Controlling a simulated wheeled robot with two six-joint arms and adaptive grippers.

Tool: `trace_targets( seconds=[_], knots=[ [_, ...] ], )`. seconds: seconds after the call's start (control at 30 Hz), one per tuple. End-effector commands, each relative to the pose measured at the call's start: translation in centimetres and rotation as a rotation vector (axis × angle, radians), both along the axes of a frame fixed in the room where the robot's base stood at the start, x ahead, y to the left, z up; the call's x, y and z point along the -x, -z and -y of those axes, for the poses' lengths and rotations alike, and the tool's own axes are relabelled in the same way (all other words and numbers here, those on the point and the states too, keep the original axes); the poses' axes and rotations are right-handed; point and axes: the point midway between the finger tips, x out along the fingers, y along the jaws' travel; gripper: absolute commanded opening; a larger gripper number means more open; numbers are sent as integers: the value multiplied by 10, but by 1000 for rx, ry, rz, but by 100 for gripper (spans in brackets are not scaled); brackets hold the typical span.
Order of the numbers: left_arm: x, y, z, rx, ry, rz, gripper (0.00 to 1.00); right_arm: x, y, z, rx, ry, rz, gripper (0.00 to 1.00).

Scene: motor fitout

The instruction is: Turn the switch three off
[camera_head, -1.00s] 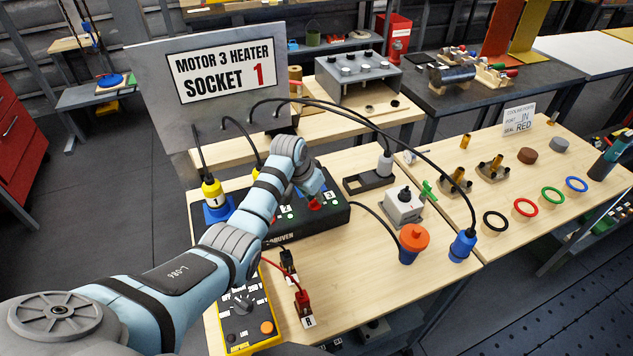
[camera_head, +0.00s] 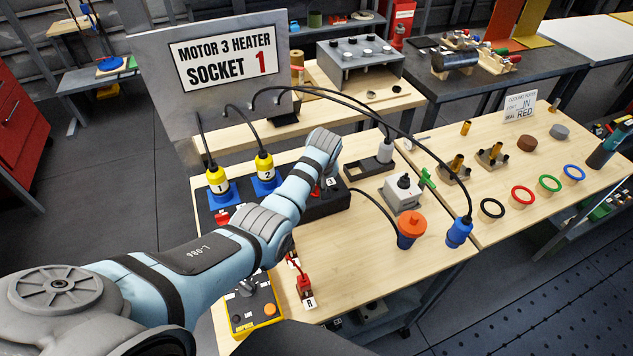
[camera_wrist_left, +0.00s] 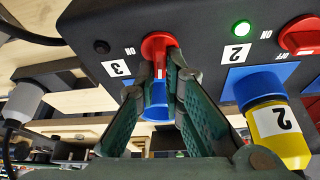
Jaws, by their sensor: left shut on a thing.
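The black switch box (camera_head: 330,208) lies mostly behind my left arm in the head view. Its label 3 (camera_wrist_left: 117,68) shows in the left wrist view, which looks at the box upside down. Switch three (camera_wrist_left: 160,45) is a red knob with a handle and a white mark. A blue socket (camera_wrist_left: 158,108) shows beside it, between my fingers. My left gripper (camera_wrist_left: 160,78) is closed around the red handle. The lamp (camera_wrist_left: 101,46) by label 3 looks dark. The lamp (camera_wrist_left: 242,29) by label 2 glows green. My right gripper is not in view.
Yellow plugs 1 (camera_head: 217,182) and 2 (camera_head: 265,168) stand in blue sockets, with cables rising to the sign panel (camera_head: 160,100). An orange-topped plug (camera_head: 410,228), a blue plug (camera_head: 458,232) and a grey switch unit (camera_head: 402,190) stand to the right.

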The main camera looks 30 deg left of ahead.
Motion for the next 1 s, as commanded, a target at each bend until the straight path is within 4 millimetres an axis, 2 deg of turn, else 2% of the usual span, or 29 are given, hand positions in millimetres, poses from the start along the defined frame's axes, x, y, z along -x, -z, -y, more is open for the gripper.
trace_targets(
  seconds=[0.3, 0.87, 0.9, 1.0],
  knots=[
    [0, 1, 0, 0, -148, -1, 0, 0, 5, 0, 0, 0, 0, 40],
    [1, 1, -1, 2, -187, -1, 0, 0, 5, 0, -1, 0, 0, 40],
    [1, 1, -1, 2, -187, -1, 11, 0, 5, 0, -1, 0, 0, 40],
    [1, 1, -1, 1, -186, -1, 27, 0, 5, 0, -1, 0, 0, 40]
  ],
)
